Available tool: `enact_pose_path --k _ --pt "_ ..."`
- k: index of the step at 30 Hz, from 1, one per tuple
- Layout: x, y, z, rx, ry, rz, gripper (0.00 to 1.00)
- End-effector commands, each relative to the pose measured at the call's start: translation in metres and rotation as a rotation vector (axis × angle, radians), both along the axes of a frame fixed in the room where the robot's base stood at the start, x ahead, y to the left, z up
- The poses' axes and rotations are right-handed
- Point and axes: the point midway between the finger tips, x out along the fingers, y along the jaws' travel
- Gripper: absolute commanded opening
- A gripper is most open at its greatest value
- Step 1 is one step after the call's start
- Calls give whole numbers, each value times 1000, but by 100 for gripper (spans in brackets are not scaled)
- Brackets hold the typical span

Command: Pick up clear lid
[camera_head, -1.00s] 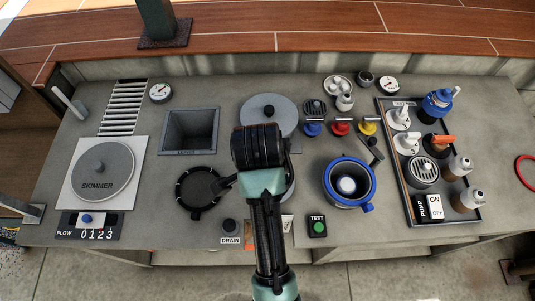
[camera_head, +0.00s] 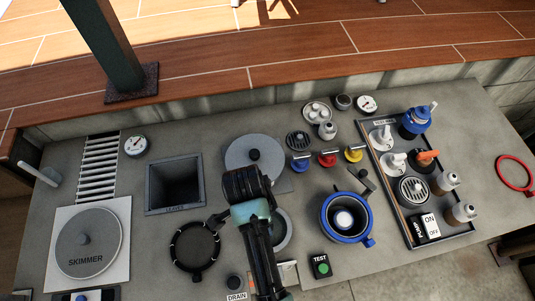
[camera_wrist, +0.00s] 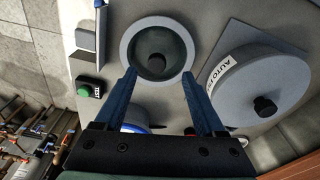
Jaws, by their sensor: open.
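In the wrist view a round grey ring holds a dark see-through disc with a black knob, which looks like the clear lid (camera_wrist: 171,48). My gripper (camera_wrist: 158,75) is open, with its blue fingers apart and nothing between them. The fingertips appear near the lid's lower edge, one on each side of the knob; I cannot tell their height above it. In the head view my arm covers much of the grey ring (camera_head: 286,234), and the fingertips are hidden.
The grey AUTO FILL cover (camera_wrist: 255,82) with a black knob lies close on the right in the wrist view. The blue-rimmed pot (camera_head: 367,224), the TEST button (camera_head: 320,266) and a black round fitting (camera_head: 195,273) surround the ring. The open square basin (camera_head: 174,207) is farther left.

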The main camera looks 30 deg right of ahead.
Motion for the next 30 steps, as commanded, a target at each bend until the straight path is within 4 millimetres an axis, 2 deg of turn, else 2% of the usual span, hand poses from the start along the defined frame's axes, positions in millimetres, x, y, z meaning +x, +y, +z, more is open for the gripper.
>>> enact_pose_path --k 7,12,21,30 --pt "-8 -7 -29 2 7 -1 72" --pt "-6 -9 -47 1 1 1 72" --pt "-6 -9 -50 0 0 1 70" --pt "-6 -9 -50 0 0 1 16"
